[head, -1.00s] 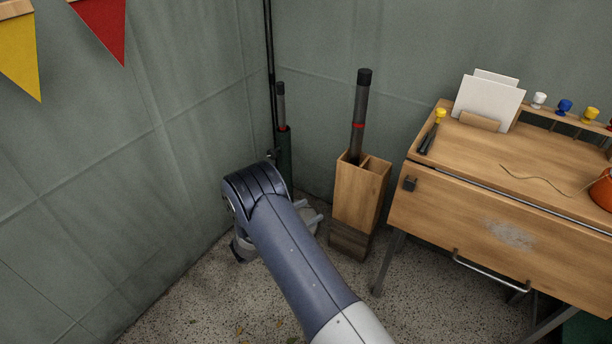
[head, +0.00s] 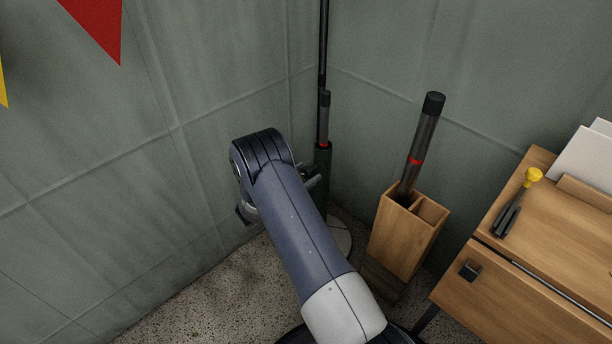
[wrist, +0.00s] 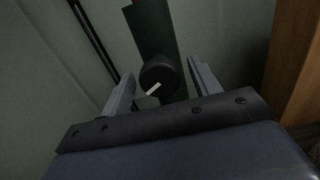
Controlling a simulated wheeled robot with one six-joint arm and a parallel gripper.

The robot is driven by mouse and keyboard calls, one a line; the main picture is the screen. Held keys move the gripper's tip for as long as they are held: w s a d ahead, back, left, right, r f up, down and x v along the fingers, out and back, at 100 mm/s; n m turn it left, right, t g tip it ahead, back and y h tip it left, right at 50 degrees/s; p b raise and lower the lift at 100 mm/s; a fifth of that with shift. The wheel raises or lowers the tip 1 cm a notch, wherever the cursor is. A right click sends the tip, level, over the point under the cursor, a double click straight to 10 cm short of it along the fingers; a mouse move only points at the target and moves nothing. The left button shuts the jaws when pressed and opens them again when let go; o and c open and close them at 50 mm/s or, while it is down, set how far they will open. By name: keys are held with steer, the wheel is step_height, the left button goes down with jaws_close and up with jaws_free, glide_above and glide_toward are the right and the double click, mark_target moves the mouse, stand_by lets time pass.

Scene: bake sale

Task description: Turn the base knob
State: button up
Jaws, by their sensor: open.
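The base knob (wrist: 160,76) is a round black knob with a white mark on its face. In the wrist view it sits on the front of a dark green upright tube (wrist: 153,28), and the mark slants. My gripper (wrist: 158,85) is open, with one finger on each side of the knob; I cannot tell whether either finger touches it. In the head view the green tube (head: 323,172) stands in the corner with a dark pole rising from it. My arm hides the knob and most of my gripper there.
A wooden box (head: 398,235) holding a dark rod with a red band stands right of the tube. A wooden desk (head: 530,285) is farther right. Green fabric walls (head: 130,180) close in on the left and behind. Speckled floor (head: 205,305) shows at lower left.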

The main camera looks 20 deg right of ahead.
steer(key=shift+w+d, duration=0.1)
steer(key=shift+d, duration=0.2)
steer(key=shift+c, duration=0.6)
steer(key=c, duration=0.9)
steer(key=shift+o, duration=0.2)
